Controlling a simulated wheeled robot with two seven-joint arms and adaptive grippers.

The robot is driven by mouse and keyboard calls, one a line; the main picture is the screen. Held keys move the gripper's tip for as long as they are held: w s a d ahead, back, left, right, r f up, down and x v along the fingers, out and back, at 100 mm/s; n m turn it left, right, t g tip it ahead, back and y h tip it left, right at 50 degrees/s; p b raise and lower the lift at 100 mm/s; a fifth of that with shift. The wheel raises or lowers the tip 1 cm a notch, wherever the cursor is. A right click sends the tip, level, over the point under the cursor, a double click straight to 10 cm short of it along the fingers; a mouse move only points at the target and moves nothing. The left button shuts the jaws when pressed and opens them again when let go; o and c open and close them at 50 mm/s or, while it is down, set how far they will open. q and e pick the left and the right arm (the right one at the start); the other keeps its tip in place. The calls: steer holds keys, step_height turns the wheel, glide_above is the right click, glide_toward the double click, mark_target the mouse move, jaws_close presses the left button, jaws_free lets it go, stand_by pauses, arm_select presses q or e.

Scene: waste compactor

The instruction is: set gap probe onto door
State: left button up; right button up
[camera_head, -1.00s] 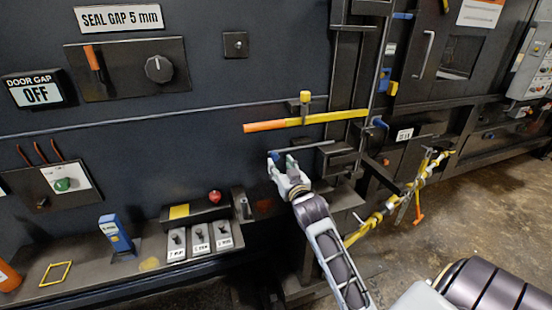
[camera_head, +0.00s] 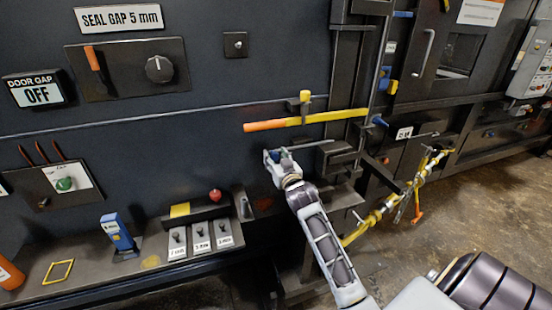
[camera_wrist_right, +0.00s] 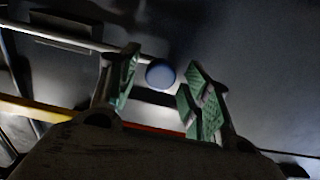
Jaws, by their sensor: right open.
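A blue upright device with a pale label, which looks like the gap probe (camera_head: 118,235), stands on the ledge at the lower left. The large dark panel (camera_head: 215,85) behind it may be the door; I cannot be sure. My right gripper (camera_head: 278,156) is open in front of this panel, below the yellow and orange bar, well right of the probe. In the right wrist view, a round blue knob (camera_wrist_right: 160,74) lies between the open fingers (camera_wrist_right: 162,82), apart from them as far as I can see. In the head view the gripper mostly hides this knob.
A display (camera_head: 37,92) reads OFF. A yellow and orange bar (camera_head: 320,119) crosses above my gripper. Labelled switches (camera_head: 200,240), a red button (camera_head: 215,195) and a yellow frame (camera_head: 58,271) are on the ledge. Open floor (camera_head: 480,190) lies at the right.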

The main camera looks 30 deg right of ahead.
mark_target(288, 149)
jaws_close()
steer(key=shift+s+d+p, duration=0.25)
steer(key=shift+d+p, duration=0.15)
steer(key=shift+d, duration=0.65)
steer(key=shift+s+d+p, duration=0.25)
steer(key=shift+d+p, duration=0.15)
steer(key=shift+d, duration=0.6)
steer(key=shift+s+d+p, duration=0.25)
steer(key=shift+d+p, duration=0.15)
steer(key=shift+d, duration=0.65)
